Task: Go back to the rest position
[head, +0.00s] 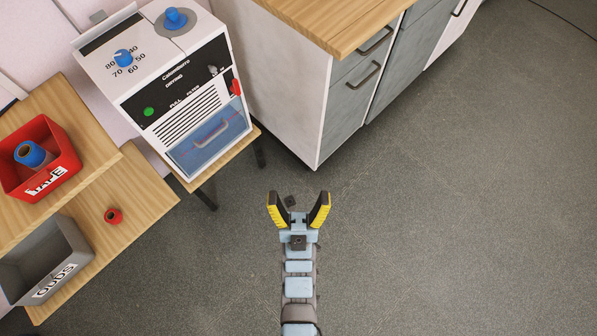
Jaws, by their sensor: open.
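My gripper (299,206) is in the lower middle of the head view, at the end of my arm that reaches up from the bottom edge. Its two yellow and black fingers are spread apart, with nothing between them. It is over the grey floor, apart from the furniture. No plates show in this view.
A white drying machine (185,125) stands on a small wooden stand (245,150). A wooden-topped cabinet (290,80) is at the top. At the left, wooden shelves (150,195) carry a red TAPE bin (50,185) and a grey ODDS bin (62,285). The floor (470,210) at right is clear.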

